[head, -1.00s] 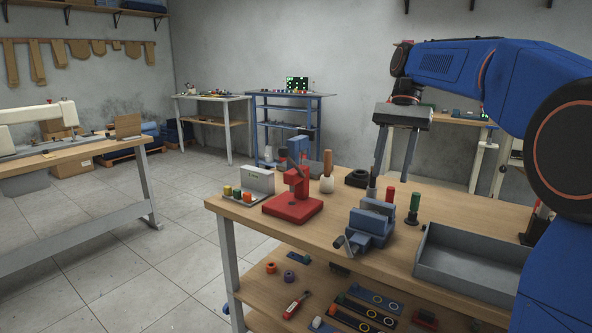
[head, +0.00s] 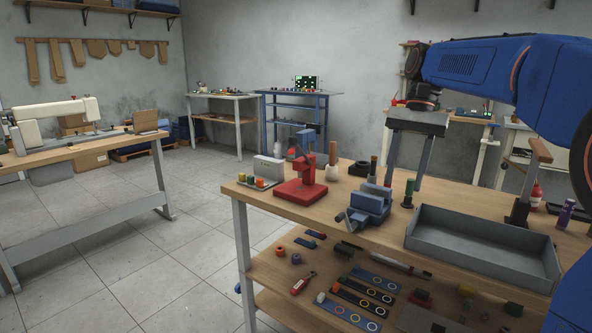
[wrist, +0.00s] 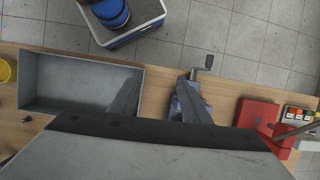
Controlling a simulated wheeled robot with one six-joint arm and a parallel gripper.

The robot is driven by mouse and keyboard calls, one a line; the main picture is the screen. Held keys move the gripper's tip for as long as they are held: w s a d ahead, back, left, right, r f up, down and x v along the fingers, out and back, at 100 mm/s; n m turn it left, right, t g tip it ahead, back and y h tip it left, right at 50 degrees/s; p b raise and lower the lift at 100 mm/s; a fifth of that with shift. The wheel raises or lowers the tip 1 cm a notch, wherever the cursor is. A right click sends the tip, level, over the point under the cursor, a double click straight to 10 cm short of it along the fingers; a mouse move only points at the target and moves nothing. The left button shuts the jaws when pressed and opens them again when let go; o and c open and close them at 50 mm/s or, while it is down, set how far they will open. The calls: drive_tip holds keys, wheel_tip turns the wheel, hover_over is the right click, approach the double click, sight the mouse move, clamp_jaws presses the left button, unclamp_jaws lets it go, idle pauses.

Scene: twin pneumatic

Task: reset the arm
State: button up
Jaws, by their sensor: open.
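My gripper (head: 404,178) hangs from the blue arm at the right of the head view, pointing down above the workbench (head: 333,237). Its two grey fingers are apart with nothing between them. In the wrist view the gripper body fills the bottom, and the fingers (wrist: 165,98) reach toward the bench. The blue vise (head: 368,207) stands on the bench left of and below the gripper in the head view. The grey tray (head: 480,262) lies to the right of the vise. Part of my blue arm is cut off by the right edge.
A red press (head: 303,184) and a small box with coloured buttons (head: 262,172) stand at the bench's left end. A green-handled tool (head: 409,190) stands near the fingers. The lower shelf holds several small parts. Open tiled floor (head: 150,250) lies to the left.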

drive_tip(key=s+d+f+n+t+h, duration=0.1)
drive_tip(key=s+d+f+n+t, duration=0.1)
drive_tip(key=s+f, duration=1)
drive_tip(key=s+d+f+n+t+h, duration=0.1)
drive_tip(key=s+f+n+t, duration=0.3)
drive_tip(key=s+f, duration=0.7)
drive_tip(key=shift+s+d+f+n+t, duration=0.4)
drive_tip(key=shift+s+d+t, duration=0.2)
drive_tip(key=shift+s+t, duration=0.4)
drive_tip(key=shift+r, duration=0.1)
